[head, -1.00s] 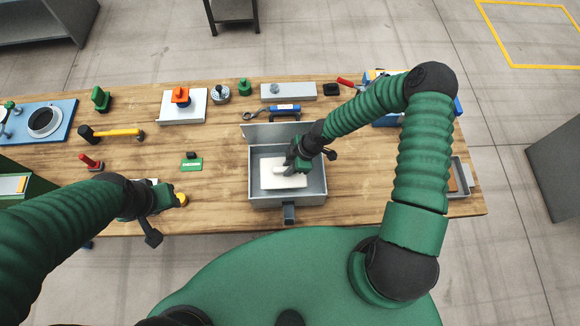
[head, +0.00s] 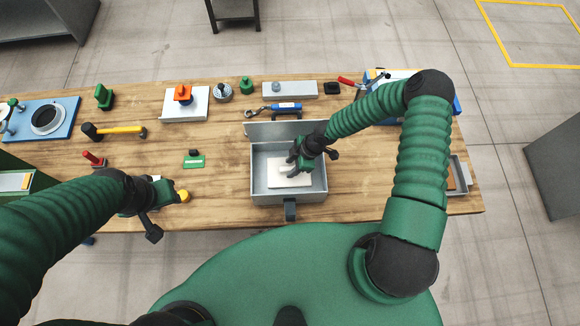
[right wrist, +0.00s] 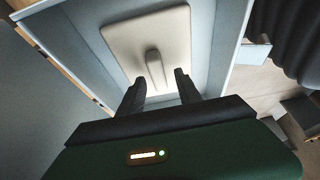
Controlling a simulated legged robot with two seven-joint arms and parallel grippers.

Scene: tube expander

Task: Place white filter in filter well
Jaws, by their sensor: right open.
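The white filter (head: 291,180) is a flat pale plate. It lies in the grey open box (head: 262,160), which looks like the filter well, at the middle of the bench. In the right wrist view the filter (right wrist: 122,32) shows a raised grip bar, with box walls around it. My right gripper (head: 295,158) is in the box above the filter. Its two fingers (right wrist: 160,88) are apart, either side of the near end of the bar, and do not appear to touch it. My left gripper (head: 176,190) is by the bench's left front, near a yellow knob; its fingers are unclear.
The box lid (head: 283,130) stands raised at the back. A yellow-handled hammer (head: 115,130), a green part (head: 193,161), a blue-handled tool (head: 285,107) and a grey block (head: 290,89) lie around. Bare wood (head: 225,150) is left of the box.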

